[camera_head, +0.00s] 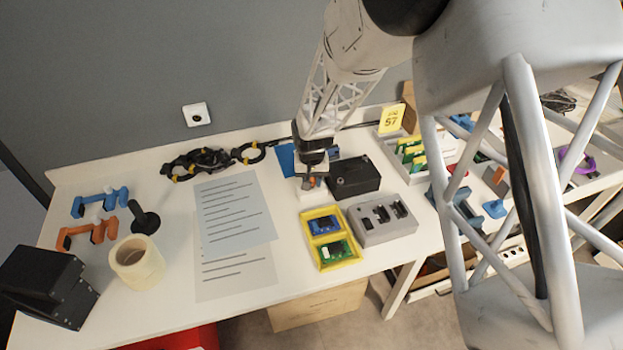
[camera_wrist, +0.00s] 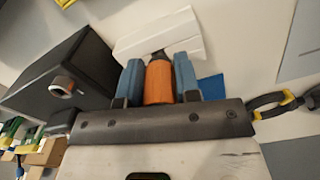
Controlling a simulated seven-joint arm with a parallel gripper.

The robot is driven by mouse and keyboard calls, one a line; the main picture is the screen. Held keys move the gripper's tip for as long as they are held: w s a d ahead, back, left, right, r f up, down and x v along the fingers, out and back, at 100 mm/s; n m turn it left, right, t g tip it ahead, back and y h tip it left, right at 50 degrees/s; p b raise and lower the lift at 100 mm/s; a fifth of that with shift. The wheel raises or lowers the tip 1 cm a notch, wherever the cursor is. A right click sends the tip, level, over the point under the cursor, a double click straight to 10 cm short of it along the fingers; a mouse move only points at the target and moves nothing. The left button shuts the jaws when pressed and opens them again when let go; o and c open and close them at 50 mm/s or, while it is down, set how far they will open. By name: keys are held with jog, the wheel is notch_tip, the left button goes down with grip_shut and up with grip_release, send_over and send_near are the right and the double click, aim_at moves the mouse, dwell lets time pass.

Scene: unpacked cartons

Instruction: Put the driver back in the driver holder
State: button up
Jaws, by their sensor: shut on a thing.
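My gripper (camera_head: 312,180) is low over the back middle of the table. In the wrist view my gripper (camera_wrist: 158,82) has its blue-grey fingers closed on both sides of the orange handle of the driver (camera_wrist: 159,84). A short dark part of the driver shows beyond the handle, in front of a white stepped block (camera_wrist: 165,36), which may be the driver holder. In the head view the white block (camera_head: 313,196) shows just below my gripper. I cannot tell whether the driver's tip touches or enters it.
A black box (camera_head: 354,177) stands close to the right of my gripper. A blue square (camera_head: 286,160) lies just left. A yellow tray (camera_head: 336,265) with circuit boards and a grey slotted block (camera_head: 384,224) are in front. Printed sheets (camera_head: 232,222) lie left. Black cable loops (camera_head: 197,161) lie at the back.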

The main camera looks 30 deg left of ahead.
jog(key=shift+f, duration=0.2)
jog(key=o, duration=1)
jog(key=shift+o, duration=0.2)
jog(key=shift+r, duration=3.95)
